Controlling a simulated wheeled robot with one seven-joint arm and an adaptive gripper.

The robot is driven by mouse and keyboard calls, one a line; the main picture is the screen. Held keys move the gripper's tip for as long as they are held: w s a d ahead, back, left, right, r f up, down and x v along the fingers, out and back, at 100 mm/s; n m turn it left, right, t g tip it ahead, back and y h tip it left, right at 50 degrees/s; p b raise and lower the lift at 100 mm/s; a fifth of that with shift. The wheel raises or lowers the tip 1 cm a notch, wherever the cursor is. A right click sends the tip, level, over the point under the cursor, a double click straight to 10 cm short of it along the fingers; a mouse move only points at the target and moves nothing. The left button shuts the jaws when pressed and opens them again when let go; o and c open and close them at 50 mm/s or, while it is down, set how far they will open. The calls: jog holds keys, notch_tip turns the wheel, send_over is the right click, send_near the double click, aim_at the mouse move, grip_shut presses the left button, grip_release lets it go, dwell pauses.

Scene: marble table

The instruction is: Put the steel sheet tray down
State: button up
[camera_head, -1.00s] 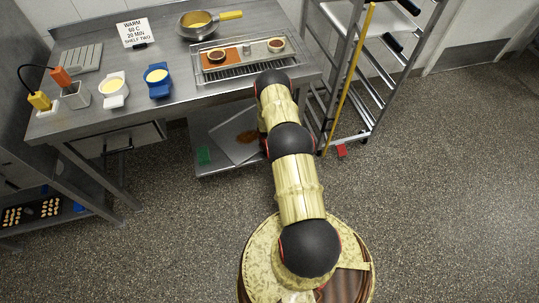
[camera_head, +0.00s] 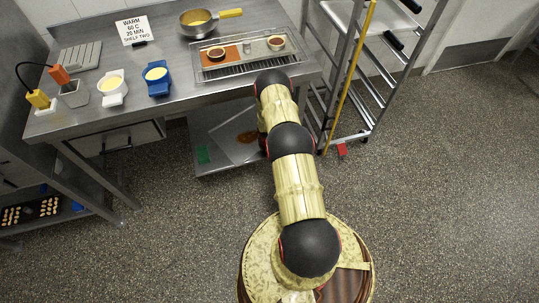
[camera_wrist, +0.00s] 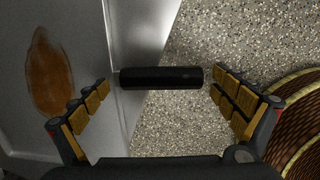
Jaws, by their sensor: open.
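The steel sheet tray (camera_head: 226,137) lies on the lower shelf under the table, with a brown stain on it. In the wrist view the tray (camera_wrist: 75,25) fills the left side, flat and grey, and the stain shows near its left. A black cylindrical handle (camera_wrist: 160,77) lies at the tray's right edge, over the floor. My gripper (camera_wrist: 159,90) is open, with a finger toward each end of the handle and a gap at the right finger. My arm hides the gripper in the head view.
The lower shelf (camera_head: 190,168) also has a green patch at its front left. The table above holds a grated tray (camera_head: 285,62) with cups, a pan (camera_head: 197,29), and white and blue bowls. A wheeled rack with a yellow pole (camera_head: 348,80) stands close at right. The front floor is clear.

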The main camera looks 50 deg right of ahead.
jog(key=shift+s+f, duration=0.1)
notch_tip(320, 180, up, 12)
jog(key=a, duration=0.1)
jog(key=shift+s+a, duration=0.15)
jog(key=shift+a, duration=0.1)
dwell(0.4)
